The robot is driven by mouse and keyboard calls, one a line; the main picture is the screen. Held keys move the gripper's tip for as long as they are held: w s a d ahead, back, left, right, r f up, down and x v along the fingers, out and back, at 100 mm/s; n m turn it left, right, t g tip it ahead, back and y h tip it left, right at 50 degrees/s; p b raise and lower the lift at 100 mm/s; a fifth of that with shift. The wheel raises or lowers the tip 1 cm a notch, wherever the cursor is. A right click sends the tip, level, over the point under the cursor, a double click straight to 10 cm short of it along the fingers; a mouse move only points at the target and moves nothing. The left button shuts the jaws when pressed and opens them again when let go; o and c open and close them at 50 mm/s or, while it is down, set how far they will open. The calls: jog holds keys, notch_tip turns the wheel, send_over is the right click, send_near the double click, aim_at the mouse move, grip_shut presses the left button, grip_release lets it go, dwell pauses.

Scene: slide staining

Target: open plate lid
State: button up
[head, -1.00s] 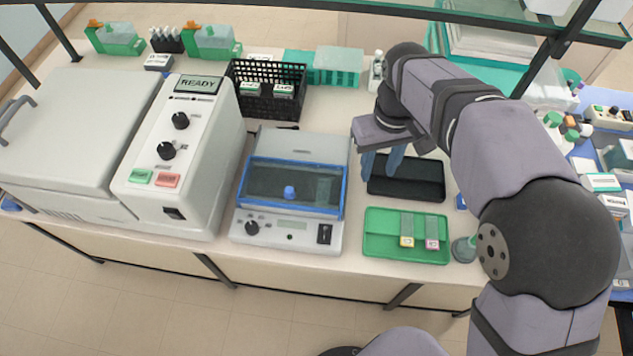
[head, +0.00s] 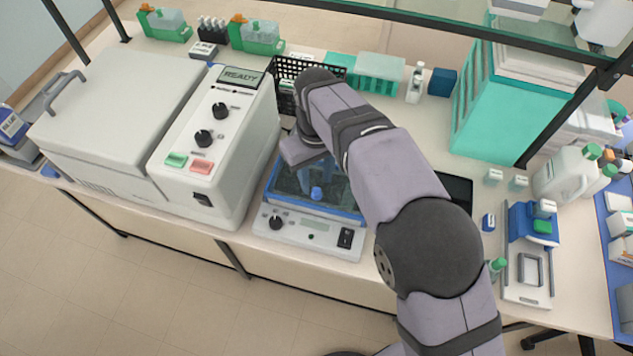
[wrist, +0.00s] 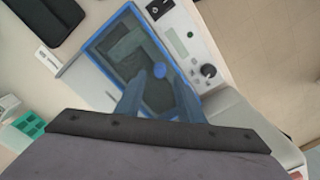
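The plate lid (head: 345,207) is a see-through dark panel with a blue frame, on a white tabletop device (head: 310,234). It lies shut, and its blue knob (head: 316,193) stands near the front edge. In the wrist view the lid (wrist: 112,66) and its round blue knob (wrist: 159,69) show clearly. My gripper (wrist: 161,80) is over the lid with its two blue fingers apart and nothing between them. The knob appears just beyond the fingertips; the height gap cannot be told. In the head view my wrist and forearm hide the lid's back right part.
A large white machine reading READY (head: 215,150) stands close left of the device. A black wire basket (head: 287,72) is behind it. A dark tray (head: 457,190) lies to the right, partly behind my arm. Staining equipment (head: 528,240) stands further right.

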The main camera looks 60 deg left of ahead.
aim_at(317, 190)
jog(key=shift+f+p, duration=0.65)
jog(key=shift+f, duration=1.35)
grip_shut()
